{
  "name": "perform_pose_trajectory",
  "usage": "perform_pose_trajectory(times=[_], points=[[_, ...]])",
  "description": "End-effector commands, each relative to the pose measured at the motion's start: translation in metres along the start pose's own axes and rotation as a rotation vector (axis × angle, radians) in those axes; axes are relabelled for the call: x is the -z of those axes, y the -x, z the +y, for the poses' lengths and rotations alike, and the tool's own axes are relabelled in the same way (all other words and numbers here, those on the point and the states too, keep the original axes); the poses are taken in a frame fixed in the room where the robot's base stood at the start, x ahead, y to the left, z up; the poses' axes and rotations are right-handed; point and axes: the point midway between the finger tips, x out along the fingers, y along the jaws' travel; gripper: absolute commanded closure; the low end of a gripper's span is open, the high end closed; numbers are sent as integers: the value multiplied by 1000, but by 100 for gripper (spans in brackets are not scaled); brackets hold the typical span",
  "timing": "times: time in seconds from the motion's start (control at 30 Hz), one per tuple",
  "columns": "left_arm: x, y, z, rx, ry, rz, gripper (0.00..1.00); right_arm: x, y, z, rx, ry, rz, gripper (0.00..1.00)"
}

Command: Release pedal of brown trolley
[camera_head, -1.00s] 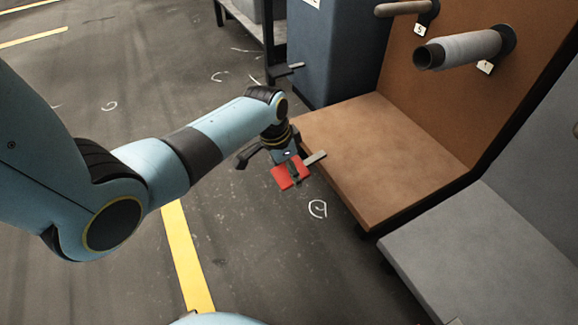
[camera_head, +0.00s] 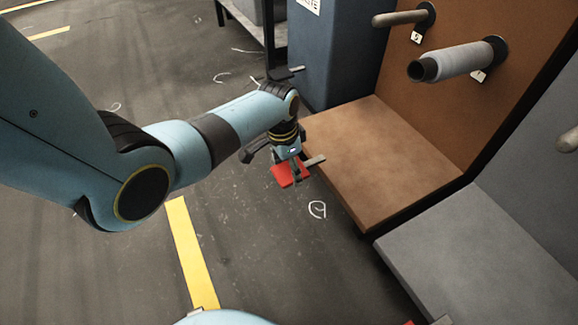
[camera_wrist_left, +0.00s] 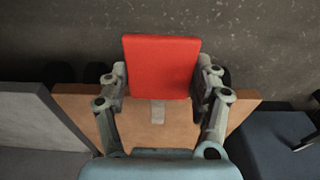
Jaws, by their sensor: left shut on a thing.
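The brown trolley (camera_head: 375,160) has a flat brown base and an upright brown back panel. In the left wrist view the red pedal (camera_wrist_left: 161,66) lies between the two fingers of the left gripper (camera_wrist_left: 163,82), one finger at each side edge. The left gripper is shut on the pedal. A short grey bar (camera_head: 316,161) shows beside it. My right gripper is not in view.
A grey trolley (camera_head: 455,255) stands right of the brown one, and a dark blue one (camera_head: 340,55) behind it. A grey spool (camera_head: 458,60) sticks out from the brown panel. The dark floor left of the pedal is clear, with a yellow line (camera_head: 190,255).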

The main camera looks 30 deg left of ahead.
Motion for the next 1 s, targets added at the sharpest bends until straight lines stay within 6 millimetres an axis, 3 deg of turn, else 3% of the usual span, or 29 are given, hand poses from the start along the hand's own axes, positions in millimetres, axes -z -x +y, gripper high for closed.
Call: perform_pose_trajectory(times=[0.07,0.1,0.3,0.67,0.77,1.0], points=[[5,3,-1,3,0,12,94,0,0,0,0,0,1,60],[6,3,-1,3,0,13,34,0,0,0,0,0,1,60],[4,2,0,2,0,9,10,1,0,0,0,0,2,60],[3,6,-1,2,-1,7,10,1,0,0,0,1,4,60],[2,17,0,2,-1,7,10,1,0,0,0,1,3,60],[3,69,-1,5,-2,10,10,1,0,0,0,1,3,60]])
